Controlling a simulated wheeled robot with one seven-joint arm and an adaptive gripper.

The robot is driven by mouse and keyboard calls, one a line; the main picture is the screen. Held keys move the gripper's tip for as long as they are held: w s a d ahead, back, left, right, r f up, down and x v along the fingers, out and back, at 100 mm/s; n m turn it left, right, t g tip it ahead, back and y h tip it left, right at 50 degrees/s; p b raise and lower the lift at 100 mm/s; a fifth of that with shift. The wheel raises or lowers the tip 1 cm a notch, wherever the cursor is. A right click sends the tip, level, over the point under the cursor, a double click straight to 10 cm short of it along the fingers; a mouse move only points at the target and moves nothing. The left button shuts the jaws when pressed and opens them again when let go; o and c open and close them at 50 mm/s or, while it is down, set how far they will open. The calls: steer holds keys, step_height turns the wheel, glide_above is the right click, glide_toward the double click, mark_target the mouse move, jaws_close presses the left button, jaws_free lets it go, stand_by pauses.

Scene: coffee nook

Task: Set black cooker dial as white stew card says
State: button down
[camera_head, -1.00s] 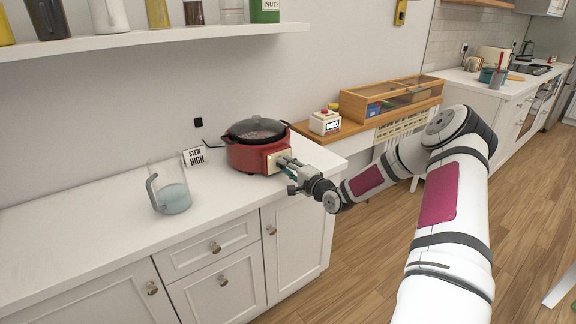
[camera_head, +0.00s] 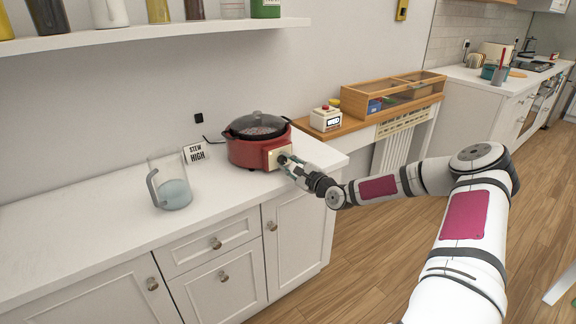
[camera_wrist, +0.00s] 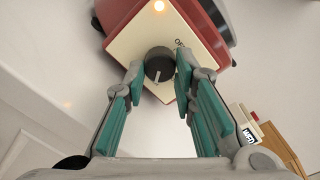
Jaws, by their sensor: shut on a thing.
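The red cooker (camera_head: 246,152) with a dark glass lid stands on the white counter. Its black dial (camera_wrist: 158,66) sits on a cream panel (camera_wrist: 127,48), with "OFF" partly readable beside it in the wrist view. A white mark shows on the lower part of the dial's face in that view. My gripper (camera_wrist: 160,76) is shut on the dial, one finger at each side; it also shows at the panel in the head view (camera_head: 284,160). The other panel labels are hidden or unreadable. The white card (camera_head: 195,152) left of the cooker reads "STEW HIGH".
A clear jug (camera_head: 170,187) with pale liquid stands left on the counter. A cream box with a red button (camera_head: 325,118) and a wooden case (camera_head: 395,94) stand on the wooden shelf to the right. A small light (camera_wrist: 158,6) glows on the panel.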

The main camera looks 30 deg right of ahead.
steer(key=shift+m, duration=0.4)
steer(key=c, duration=1.3)
jaws_free()
steer(key=s, duration=0.8)
steer(key=s+d, duration=0.1)
steer(key=s, duration=0.3)
steer(key=shift+r, duration=0.1)
